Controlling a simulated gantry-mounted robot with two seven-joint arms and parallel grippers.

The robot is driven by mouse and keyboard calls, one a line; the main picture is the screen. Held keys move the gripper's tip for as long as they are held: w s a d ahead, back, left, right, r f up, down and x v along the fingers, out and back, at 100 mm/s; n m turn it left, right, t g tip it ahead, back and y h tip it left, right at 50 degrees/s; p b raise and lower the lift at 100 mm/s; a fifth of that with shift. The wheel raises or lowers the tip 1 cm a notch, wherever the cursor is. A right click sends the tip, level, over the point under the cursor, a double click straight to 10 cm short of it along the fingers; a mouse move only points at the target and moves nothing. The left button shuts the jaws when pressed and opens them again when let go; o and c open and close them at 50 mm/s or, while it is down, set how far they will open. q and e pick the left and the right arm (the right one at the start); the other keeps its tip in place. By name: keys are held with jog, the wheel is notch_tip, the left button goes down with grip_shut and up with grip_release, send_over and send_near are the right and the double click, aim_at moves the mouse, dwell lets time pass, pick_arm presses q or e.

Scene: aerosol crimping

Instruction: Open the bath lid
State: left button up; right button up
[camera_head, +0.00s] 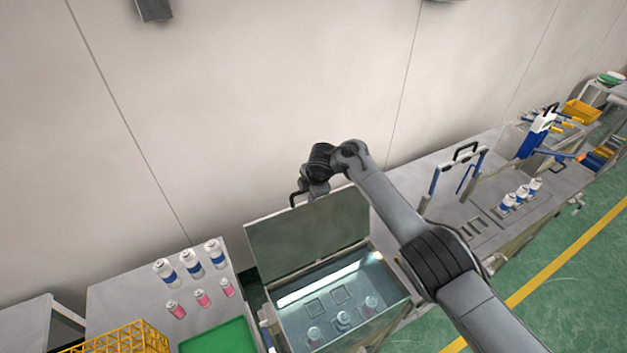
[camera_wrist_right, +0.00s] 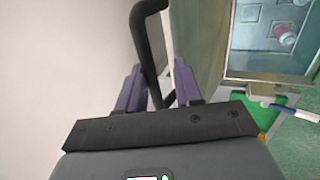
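The bath lid (camera_head: 305,236), a dark grey-green panel, stands raised at the back of the bath (camera_head: 395,317). The bath's lit inside shows from above. My right gripper (camera_head: 313,188) is at the lid's upper edge, beside its black handle (camera_head: 294,200). In the right wrist view, the purple fingers of my right gripper (camera_wrist_right: 158,88) stand apart on either side of the black handle (camera_wrist_right: 148,50); the gap looks wider than the bar. Contact with the handle is unclear. The lid's edge (camera_wrist_right: 205,45) runs just right of the fingers. My left gripper is out of view.
Several clear-looking cans (camera_head: 343,319) stand inside the bath. Left of it are white-blue cans (camera_head: 191,263), pink cans (camera_head: 202,298), a green tray (camera_head: 222,338) and a yellow crate (camera_head: 125,341). A crimping bench (camera_head: 430,173) stands at right. The wall is close behind.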

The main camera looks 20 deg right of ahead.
jog(key=v, duration=0.9)
jog(key=shift+r, duration=0.4)
jog(key=shift+a+f+p, duration=0.1)
jog(key=shift+p, duration=0.2)
jog(key=s+a+f+m+p, duration=0.15)
jog(key=s+f+m, duration=0.25)
jog(key=s+f, duration=0.4)
jog(key=s+a+f+m, duration=0.2)
jog(key=s+f+m, duration=0.1)
jog(key=s+f, duration=0.55)
jog(key=s+d+r+m, duration=0.1)
jog(key=s+m, duration=0.2)
jog(key=s, duration=0.6)
jog(key=s+d+r+m+p, duration=0.1)
jog(key=s+m, duration=0.3)
jog(key=s, duration=0.6)
jog(key=s+d+r+m+g+p, duration=0.1)
jog(key=s+m, duration=0.2)
jog(key=s, duration=0.6)
jog(key=shift+s+d+r, duration=0.25)
jog(key=shift+d+r, duration=0.05)
jog(key=shift+r, duration=0.05)
